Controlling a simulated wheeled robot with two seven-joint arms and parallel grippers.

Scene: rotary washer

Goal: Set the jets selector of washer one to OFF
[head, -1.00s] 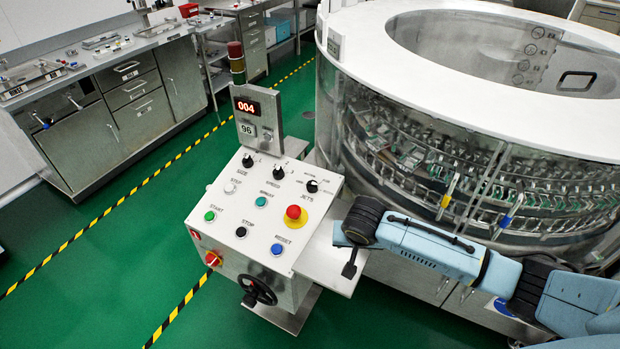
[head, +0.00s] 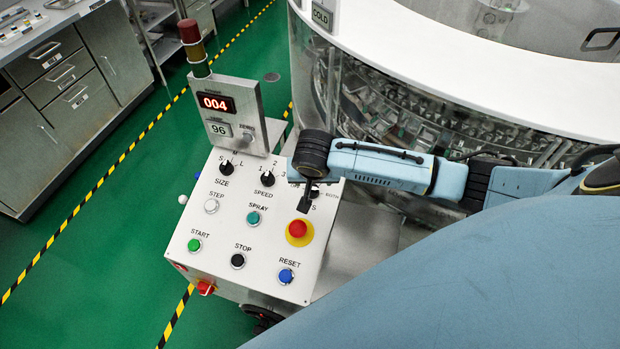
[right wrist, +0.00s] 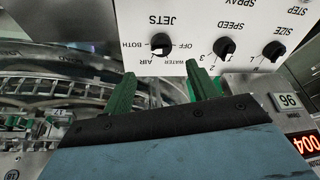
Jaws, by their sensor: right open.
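The jets selector (right wrist: 160,43) is a black rotary knob on the white control panel (head: 215,250). In the right wrist view it appears upside down, with AIR, WATER, OFF and BOTH lettered around it. I cannot tell which word its pointer faces. My right gripper (right wrist: 160,88) is open, its two green fingers apart and empty, with the knob in line with the gap beyond the tips. In the head view the right gripper (head: 306,203) hangs over the panel's upper right and largely hides the selector. My left gripper is out of view.
The speed knob (right wrist: 224,47) and size knob (right wrist: 274,50) sit beside the selector. The red emergency button (head: 297,228) lies just below the gripper in the head view. A display post (head: 228,115) rises behind the panel; the round washer (head: 400,110) stands behind my arm.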

